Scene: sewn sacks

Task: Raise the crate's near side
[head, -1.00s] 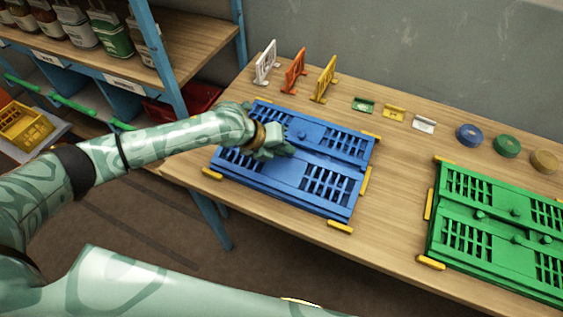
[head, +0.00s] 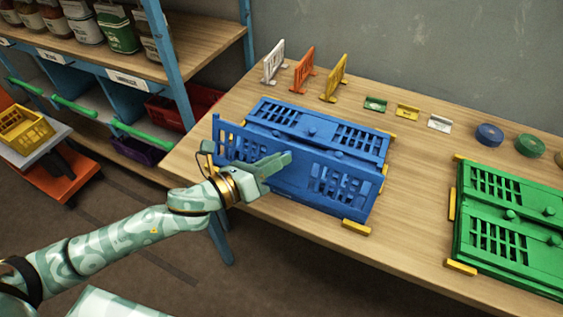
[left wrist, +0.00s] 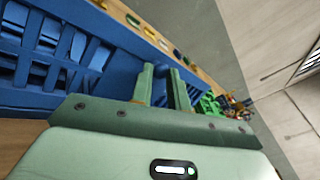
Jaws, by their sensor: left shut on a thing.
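The blue folding crate (head: 318,125) lies on the table, its far side folded flat. Its near side (head: 330,190) stands raised at a steep tilt, its slotted face toward me. My left gripper (head: 276,164) is shut at the top middle of that near side; the fingers hide the exact spot they hold. In the left wrist view the two fingers (left wrist: 165,88) are close together, with the blue slotted crate (left wrist: 60,45) beside them at the left. My right gripper is not in view.
A folded green crate (head: 510,222) lies on the right of the table (head: 415,215). Yellow corner blocks (head: 356,227) sit round the blue crate. Small panels (head: 303,68), clips (head: 407,112) and discs (head: 489,134) stand along the back. A shelf (head: 205,60) is at the left.

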